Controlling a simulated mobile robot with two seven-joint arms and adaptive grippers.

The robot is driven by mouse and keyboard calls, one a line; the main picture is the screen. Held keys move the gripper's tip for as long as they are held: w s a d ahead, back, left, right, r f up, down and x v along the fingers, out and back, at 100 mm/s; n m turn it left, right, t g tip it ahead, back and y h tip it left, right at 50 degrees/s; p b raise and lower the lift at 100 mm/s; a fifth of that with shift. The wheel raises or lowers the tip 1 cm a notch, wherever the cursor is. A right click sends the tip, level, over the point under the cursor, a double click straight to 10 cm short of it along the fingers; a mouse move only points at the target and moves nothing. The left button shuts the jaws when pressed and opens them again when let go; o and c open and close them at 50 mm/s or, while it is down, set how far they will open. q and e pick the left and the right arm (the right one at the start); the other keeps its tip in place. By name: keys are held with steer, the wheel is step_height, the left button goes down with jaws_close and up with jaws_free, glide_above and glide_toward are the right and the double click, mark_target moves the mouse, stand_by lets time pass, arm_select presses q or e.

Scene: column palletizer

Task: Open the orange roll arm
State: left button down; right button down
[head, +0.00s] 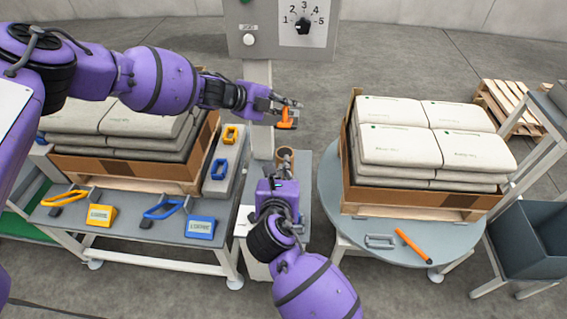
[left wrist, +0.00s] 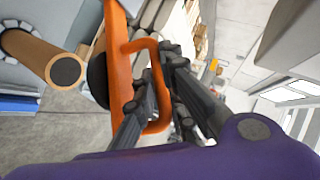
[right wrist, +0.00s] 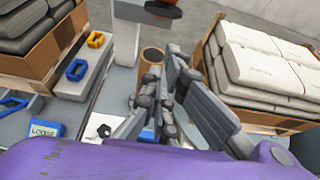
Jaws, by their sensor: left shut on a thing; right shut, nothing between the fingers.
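The orange roll arm (head: 287,120) sits at the grey column, with a looped orange handle that fills the middle of the left wrist view (left wrist: 155,85). My left gripper (head: 287,103) is shut on this handle; in the left wrist view its dark fingers lie on both sides of the loop's bar. My right gripper (right wrist: 155,100) is shut and empty, low in front of the column. It points toward a brown roll (right wrist: 152,55) and appears apart from it.
A round turntable (head: 345,230) on the right bears a carton of white sacks, a grey handle and an orange bar (head: 413,246). A left table (head: 130,232) holds another sack carton and yellow and blue handles and blocks. A dial panel (head: 262,28) stands behind.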

arm_select(q)
steer(key=shift+s+d+f, duration=0.1)
steer(key=shift+s+f, duration=0.05)
steer(key=shift+f, duration=0.05)
arm_select(e)
steer(key=w, duration=0.9)
steer(key=shift+w, duration=0.4)
steer(key=shift+r, duration=0.1)
